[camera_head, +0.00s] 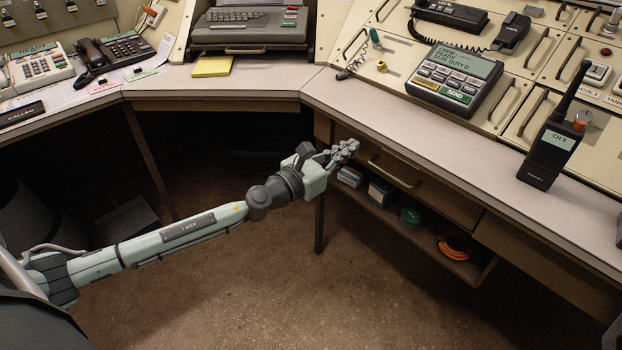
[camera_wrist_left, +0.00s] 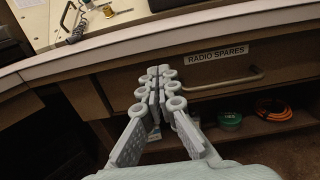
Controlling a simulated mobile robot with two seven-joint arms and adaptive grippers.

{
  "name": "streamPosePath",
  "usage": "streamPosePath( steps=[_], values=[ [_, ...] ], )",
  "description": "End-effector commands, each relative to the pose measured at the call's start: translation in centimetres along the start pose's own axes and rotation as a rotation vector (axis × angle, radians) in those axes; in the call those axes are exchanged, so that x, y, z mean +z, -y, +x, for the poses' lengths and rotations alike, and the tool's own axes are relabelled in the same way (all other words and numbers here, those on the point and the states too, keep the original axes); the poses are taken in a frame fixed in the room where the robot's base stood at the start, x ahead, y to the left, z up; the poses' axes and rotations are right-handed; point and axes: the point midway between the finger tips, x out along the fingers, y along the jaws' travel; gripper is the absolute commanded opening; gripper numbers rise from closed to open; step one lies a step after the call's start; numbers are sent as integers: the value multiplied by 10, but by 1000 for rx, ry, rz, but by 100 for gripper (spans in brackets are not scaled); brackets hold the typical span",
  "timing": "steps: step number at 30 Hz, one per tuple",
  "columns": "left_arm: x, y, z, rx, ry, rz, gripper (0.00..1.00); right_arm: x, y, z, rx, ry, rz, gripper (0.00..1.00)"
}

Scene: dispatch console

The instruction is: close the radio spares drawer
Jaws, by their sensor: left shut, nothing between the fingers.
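The radio spares drawer (camera_head: 440,200) is a brown front with a pale bar handle, under the right-hand desk top. In the left wrist view the drawer front (camera_wrist_left: 195,74) carries a "RADIO SPARES" label (camera_wrist_left: 217,55) above its handle. It looks close to flush with the desk; I cannot tell whether a small gap remains. My left gripper (camera_head: 350,146) is shut and empty. Its fingertips are by the left part of the drawer front, left of the handle; contact cannot be made out. In the left wrist view the fingers (camera_wrist_left: 160,72) point toward the front. My right gripper is not in view.
The pale desk top (camera_head: 375,115) overhangs just above the gripper. A handheld radio (camera_head: 553,140) stands on the desk. The floor before the drawer is clear.

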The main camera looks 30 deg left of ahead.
Motion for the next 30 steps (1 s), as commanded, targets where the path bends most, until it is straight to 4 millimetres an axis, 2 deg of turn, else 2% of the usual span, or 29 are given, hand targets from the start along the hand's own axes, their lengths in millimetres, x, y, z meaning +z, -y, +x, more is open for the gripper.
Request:
streamPosePath(
  steps=[1, 3, 10, 15, 23, 26, 28, 30],
  values=[
    [-6, 1, -15, -3, -7, 2, 0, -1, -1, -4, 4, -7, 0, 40],
    [-7, 1, -31, -2, -8, 1, 0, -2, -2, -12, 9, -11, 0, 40],
    [-5, 2, -73, -3, -7, 2, 0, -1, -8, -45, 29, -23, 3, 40],
    [-4, 1, -89, -2, -5, 1, 0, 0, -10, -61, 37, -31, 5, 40],
    [-1, 0, -94, 4, -1, -14, 0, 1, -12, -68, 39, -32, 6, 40],
    [0, -11, -95, 77, 19, -168, 0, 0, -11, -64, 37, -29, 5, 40],
    [-4, -31, -101, 199, 53, -412, 0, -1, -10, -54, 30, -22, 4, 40],
    [-23, -58, -117, 384, 101, -764, 0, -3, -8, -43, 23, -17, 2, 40]
  ],
)
